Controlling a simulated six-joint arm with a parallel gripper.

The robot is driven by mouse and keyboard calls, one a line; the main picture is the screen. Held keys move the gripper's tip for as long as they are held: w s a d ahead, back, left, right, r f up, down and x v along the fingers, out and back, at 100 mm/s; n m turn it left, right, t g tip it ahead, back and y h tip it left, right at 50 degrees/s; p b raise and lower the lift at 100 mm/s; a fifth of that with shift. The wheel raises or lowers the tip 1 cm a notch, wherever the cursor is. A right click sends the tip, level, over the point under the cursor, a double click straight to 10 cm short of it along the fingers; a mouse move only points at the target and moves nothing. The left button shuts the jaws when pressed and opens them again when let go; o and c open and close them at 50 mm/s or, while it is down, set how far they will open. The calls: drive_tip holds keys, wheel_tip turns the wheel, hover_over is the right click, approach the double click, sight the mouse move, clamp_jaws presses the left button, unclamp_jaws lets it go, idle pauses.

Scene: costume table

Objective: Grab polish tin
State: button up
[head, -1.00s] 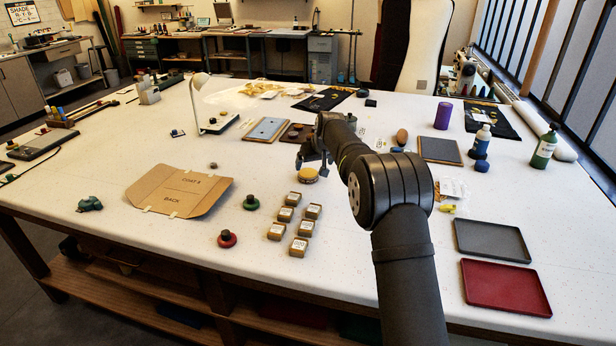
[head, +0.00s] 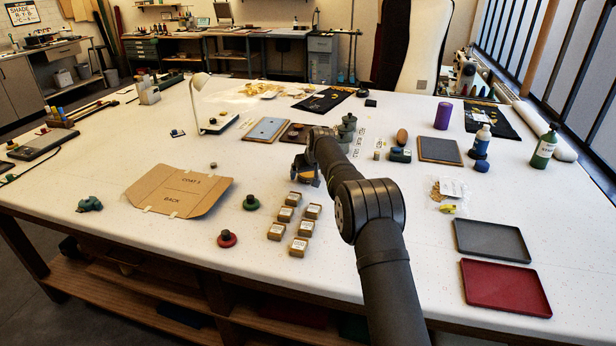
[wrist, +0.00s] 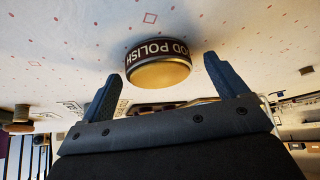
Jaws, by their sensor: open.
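The polish tin (wrist: 158,72) is a short round tin with a gold lid and a dark side band reading "OD POLISH". In the wrist view it stands on the white table in front of my gripper (wrist: 162,70). The two blue fingers are apart, one to each side of the tin, with visible gaps. Nothing is held; I cannot tell whether the fingertips reach as far as the tin. In the head view my gripper (head: 306,178) is low over the tin's spot and hides most or all of it.
Small labelled boxes (head: 298,246) stand just in front of my gripper. A green-based knob (head: 251,203) and a brown card pattern (head: 180,190) lie to the left. A dark green stacked item (head: 347,128) stands behind my arm. Grey (head: 492,239) and red (head: 505,287) trays lie at right.

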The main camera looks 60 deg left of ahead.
drive_tip(key=c, duration=1.2)
drive_tip(key=shift+r, duration=0.1)
